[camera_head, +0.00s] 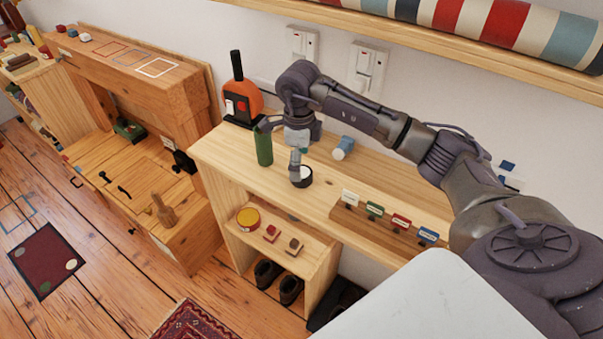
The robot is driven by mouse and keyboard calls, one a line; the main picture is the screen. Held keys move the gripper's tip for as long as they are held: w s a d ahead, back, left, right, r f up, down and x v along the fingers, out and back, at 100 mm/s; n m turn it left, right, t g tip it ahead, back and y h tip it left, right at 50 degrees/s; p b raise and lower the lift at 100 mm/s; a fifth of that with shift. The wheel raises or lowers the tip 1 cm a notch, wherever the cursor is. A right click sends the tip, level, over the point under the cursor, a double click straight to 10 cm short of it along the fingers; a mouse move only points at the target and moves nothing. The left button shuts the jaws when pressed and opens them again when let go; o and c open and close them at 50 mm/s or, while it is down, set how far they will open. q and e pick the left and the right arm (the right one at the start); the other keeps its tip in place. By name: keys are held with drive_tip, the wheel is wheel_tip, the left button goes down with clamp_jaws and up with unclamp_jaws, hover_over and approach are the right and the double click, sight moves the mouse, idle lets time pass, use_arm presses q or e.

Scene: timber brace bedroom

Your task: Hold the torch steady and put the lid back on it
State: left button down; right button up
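A green cylinder (264,148) stands upright on the wooden bench top; I cannot tell for sure whether it is the torch. A short round black piece with a pale top (301,176) sits to its right, perhaps a lid. A blue and white cylinder (343,148) lies tilted further right. My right gripper (280,152) reaches in from the right, low over the bench, its fingers spread. One finger is at the green cylinder's top, the other in front of the black piece; contact is unclear. I see nothing held. My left gripper is out of view.
An orange and black device (242,100) stands at the bench's left end. Coloured label cards (375,210) line the bench's right front. A wall shelf (440,45) with a striped roll hangs above my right arm.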

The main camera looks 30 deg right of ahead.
sight(302, 176)
drive_tip(key=f, duration=0.4)
drive_tip(key=shift+d+p, duration=0.2)
drive_tip(key=shift+p, duration=0.2)
drive_tip(key=shift+c, duration=0.2)
drive_tip(key=c, duration=1)
